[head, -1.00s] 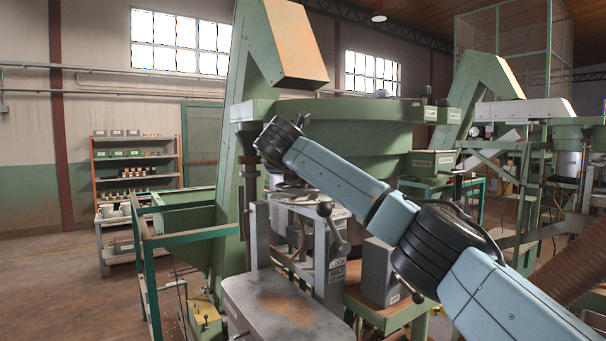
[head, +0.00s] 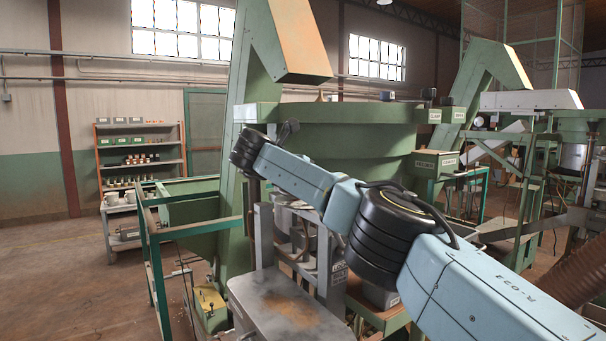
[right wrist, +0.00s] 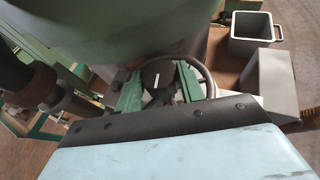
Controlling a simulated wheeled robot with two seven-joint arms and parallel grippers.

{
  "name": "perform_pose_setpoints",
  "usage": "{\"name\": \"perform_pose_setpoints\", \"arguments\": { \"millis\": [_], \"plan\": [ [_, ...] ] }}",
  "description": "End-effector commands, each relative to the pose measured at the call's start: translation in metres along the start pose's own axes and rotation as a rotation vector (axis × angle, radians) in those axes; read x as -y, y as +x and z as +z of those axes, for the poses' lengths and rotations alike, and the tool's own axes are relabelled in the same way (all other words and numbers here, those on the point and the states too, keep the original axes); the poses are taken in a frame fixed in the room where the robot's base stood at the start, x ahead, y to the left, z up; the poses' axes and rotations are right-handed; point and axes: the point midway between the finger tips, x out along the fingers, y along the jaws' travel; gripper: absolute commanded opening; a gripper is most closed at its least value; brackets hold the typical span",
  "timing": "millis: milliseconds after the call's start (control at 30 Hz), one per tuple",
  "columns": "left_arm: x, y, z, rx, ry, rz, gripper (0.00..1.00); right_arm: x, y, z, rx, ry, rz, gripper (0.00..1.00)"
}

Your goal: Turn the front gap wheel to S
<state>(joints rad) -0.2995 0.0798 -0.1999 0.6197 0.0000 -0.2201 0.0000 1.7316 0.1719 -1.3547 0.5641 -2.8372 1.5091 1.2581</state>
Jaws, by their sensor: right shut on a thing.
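The right wrist view shows a round dark hub with a white pointer line (right wrist: 156,79) and part of a thin curved grey rim (right wrist: 208,74); this looks like the gap wheel. My right gripper (right wrist: 159,90) has its two green fingers on either side of the hub, shut on the wheel. The white line points nearly straight up in that view. I cannot read any S or other letter around it. In the head view my right arm crosses in front of the machine and hides the wheel and the fingers. My left gripper is not in view.
The green hopper bowl (head: 340,130) stands just behind my right arm and fills the top of the wrist view. A grey-topped cabinet (head: 285,300) is below the arm. An open grey bin (right wrist: 252,45) is right of the wheel. Open floor lies at the left.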

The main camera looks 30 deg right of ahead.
Motion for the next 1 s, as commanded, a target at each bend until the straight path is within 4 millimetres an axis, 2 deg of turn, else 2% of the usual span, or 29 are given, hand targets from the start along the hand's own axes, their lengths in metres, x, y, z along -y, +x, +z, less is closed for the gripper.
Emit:
{"name": "perform_pose_setpoints", "arguments": {
  "millis": [200,233,400,767,867,1000],
  "plan": [
    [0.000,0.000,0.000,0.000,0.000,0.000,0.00,0.000,0.001,0.000,0.000,0.002,0.000,0.16],
    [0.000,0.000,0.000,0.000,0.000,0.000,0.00,0.000,0.001,0.000,0.000,0.002,0.000,0.40],
    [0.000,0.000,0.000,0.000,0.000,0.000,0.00,0.000,0.001,0.000,0.000,0.001,0.000,0.60],
    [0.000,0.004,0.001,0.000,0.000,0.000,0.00,0.000,-0.005,-0.001,0.001,0.001,0.002,0.60],
    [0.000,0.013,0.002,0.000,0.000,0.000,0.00,-0.001,-0.018,-0.002,0.002,0.001,0.004,0.60],
    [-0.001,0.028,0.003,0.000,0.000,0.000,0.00,-0.001,-0.048,-0.003,0.004,0.001,0.005,0.60]
  ]
}}
